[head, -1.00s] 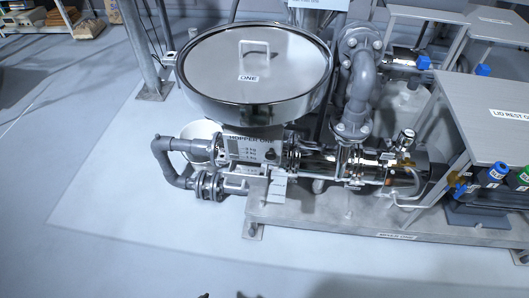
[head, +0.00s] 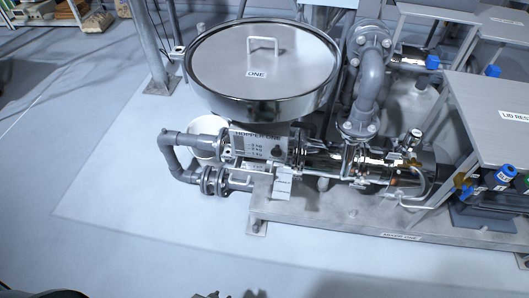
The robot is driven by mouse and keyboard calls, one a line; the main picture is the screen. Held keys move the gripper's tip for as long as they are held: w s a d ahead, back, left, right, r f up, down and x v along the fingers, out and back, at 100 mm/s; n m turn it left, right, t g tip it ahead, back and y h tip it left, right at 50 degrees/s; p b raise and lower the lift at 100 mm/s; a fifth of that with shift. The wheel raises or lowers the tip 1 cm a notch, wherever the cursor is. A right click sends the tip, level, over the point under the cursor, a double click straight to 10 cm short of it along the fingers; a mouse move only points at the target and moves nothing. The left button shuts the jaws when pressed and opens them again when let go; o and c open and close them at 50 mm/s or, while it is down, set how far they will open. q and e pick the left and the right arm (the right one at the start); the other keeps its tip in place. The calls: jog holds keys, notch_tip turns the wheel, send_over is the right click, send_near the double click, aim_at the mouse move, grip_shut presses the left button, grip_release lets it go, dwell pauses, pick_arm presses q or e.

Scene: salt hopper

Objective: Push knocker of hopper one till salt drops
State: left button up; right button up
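Hopper one (head: 262,106) is a round steel hopper in the upper middle of the head view. Its flat lid (head: 225,65) has a bar handle and a label reading ONE. Below it is a grey plate (head: 240,143) lettered HOPPER ONE, with a small dark knob (head: 277,153) at its right. I cannot tell which part is the knocker. No salt shows; the lid hides the inside. Neither gripper can be made out. Small dark shapes at the bottom edge are too cut off to identify.
Grey piping (head: 175,157) bends out left of the hopper, beside a white bucket (head: 203,142). A low metal base (head: 340,212) carries the machine. The floor in front is clear.

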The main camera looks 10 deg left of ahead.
pick_arm(q)
grip_shut()
dwell(0.5)
dwell(0.8)
